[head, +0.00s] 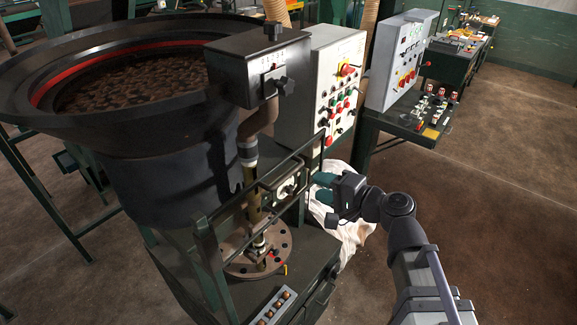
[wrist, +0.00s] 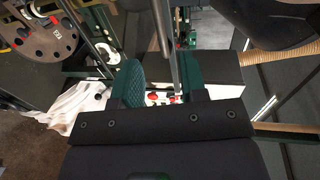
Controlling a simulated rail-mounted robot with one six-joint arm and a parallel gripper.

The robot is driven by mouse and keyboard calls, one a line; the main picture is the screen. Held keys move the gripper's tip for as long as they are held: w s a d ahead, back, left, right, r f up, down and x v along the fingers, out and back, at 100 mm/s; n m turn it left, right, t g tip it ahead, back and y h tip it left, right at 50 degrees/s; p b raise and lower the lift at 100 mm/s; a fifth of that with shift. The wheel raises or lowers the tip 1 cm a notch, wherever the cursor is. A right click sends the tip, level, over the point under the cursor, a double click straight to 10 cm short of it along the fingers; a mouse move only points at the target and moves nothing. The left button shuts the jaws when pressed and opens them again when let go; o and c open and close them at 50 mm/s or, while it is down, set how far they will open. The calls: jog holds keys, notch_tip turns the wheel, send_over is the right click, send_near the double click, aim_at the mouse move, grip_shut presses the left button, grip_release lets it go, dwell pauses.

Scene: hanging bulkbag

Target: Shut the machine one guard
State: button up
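The guard, as far as I can tell, is the dark barred frame (head: 265,175) on the front of the machine, beside the bowl and above the round flange plate. It stands at a slant, and I cannot tell how far open it is. My gripper (head: 322,188) is at the frame's right end, its green fingers pointing toward it. In the wrist view my gripper (wrist: 160,82) has its two green fingers apart. A thin grey bar (wrist: 166,40) runs between them, nearer the right finger. I cannot tell whether it touches.
A large bowl of brown parts (head: 35,95) stands at left. A black box (head: 258,62) sits above a brown pipe. Control panels (head: 335,90) stand behind my gripper. A white sack (head: 350,235) lies below it. Open floor (head: 500,220) is at right.

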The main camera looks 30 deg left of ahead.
aim_at(290, 176)
jog(key=b+x, duration=0.2)
jog(key=x, duration=0.8)
jog(key=shift+a+f, duration=0.2)
jog(key=shift+a, duration=0.15)
grip_shut()
